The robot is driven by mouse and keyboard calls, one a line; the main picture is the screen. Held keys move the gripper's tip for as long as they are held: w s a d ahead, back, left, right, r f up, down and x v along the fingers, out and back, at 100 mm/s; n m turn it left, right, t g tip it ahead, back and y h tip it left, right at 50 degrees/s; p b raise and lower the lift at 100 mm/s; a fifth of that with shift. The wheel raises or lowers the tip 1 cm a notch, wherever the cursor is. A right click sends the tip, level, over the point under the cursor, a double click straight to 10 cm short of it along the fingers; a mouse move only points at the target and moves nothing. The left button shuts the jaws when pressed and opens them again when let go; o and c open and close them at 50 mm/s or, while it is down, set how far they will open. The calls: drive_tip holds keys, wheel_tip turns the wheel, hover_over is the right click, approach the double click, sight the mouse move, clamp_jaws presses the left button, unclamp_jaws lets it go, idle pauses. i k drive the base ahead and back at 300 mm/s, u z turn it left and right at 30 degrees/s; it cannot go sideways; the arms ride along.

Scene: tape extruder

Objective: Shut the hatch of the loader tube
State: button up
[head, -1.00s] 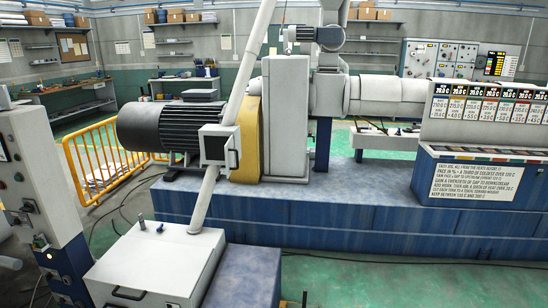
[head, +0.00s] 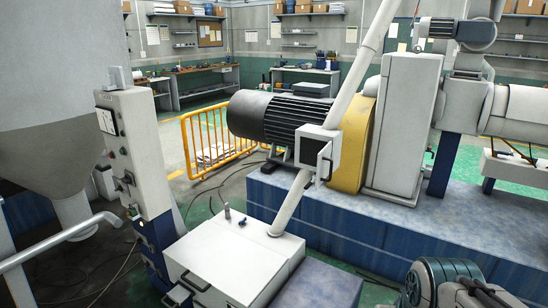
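The loader tube (head: 345,100) is a pale pipe. It slants from the top of the head view down to a white box-shaped machine on the floor. A white square housing (head: 299,146) sits partway along the tube, in front of the black motor and yellow guard. The hatch (head: 325,160) is on this housing. A dark opening shows in the housing, and the hatch panel with its small handle appears swung out at the right side, so it looks open. My arm shows at the lower right, well apart from the hatch. My gripper's fingers are not visible.
The white floor box (head: 225,262) stands below the tube. A grey control post (head: 135,150) and a large hopper (head: 55,90) stand at the left. A yellow railing (head: 205,140) is behind. The blue machine base (head: 340,235) runs along the right.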

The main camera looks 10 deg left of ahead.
sight(324, 166)
drive_tip(key=u, duration=0.1)
drive_tip(key=i, duration=0.3)
drive_tip(key=u, duration=0.1)
drive_tip(key=k, duration=0.45)
drive_tip(key=z, duration=1)
drive_tip(key=i, duration=1.55)
drive_tip(key=u, duration=0.6)
